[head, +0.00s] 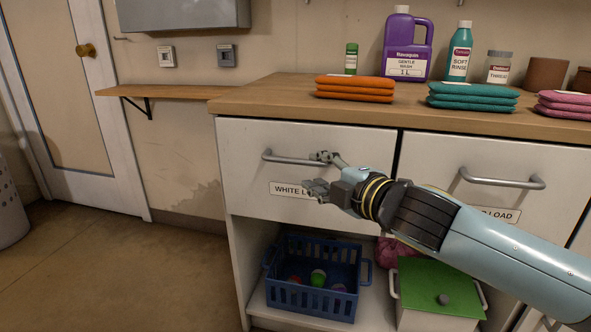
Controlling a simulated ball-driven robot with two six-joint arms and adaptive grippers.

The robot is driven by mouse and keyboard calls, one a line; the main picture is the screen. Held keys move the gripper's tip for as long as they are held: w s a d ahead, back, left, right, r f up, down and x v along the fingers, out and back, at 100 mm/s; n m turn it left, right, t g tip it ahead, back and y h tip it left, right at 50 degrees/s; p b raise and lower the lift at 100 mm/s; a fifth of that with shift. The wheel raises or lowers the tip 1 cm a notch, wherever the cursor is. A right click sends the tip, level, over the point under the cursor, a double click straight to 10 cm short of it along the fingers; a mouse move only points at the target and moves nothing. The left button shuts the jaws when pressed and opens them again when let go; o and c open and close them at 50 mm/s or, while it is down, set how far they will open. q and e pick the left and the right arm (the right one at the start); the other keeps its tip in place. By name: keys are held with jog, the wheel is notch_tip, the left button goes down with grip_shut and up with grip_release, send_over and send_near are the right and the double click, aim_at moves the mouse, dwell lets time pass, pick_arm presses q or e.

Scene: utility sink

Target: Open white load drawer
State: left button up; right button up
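The white load drawer (243,178) is the left white drawer front under the wooden counter. It looks shut. Its label (285,189) reads "WHITE L…", the rest covered by my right gripper. Its silver bar handle (287,159) runs level near the top of the front. My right gripper (318,173) is in front of the drawer, its two fingers spread apart. The upper finger overlaps the handle's right end in the picture; I cannot tell whether they touch. The lower finger is below the handle, beside the label. Nothing shows between the fingers. My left gripper is not in view.
A second drawer with a handle (502,180) is to the right, partly behind my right arm. Folded orange (355,88) and teal (472,97) cloths and bottles stand on the counter (262,97). A blue basket (313,300) sits below.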

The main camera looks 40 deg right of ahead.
aim_at(296, 163)
jog(key=w, duration=0.1)
jog(key=w+b, duration=0.1)
jog(key=w, duration=0.1)
jog(key=w+f, duration=0.1)
jog(key=w, duration=0.1)
jog(key=shift+w+d, duration=0.15)
jog(key=shift+d, duration=0.05)
jog(key=w, duration=0.1)
jog(key=w+b, duration=0.1)
jog(key=w, duration=0.1)
jog(key=shift+w+d+f, duration=0.1)
jog(key=shift+d+f, duration=0.05)
jog(key=shift+f, duration=0.05)
jog(key=shift+w, duration=0.3)
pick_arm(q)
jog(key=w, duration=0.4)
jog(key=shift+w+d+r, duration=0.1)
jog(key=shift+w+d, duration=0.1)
pick_arm(e)
jog(key=shift+c, duration=0.2)
grip_shut()
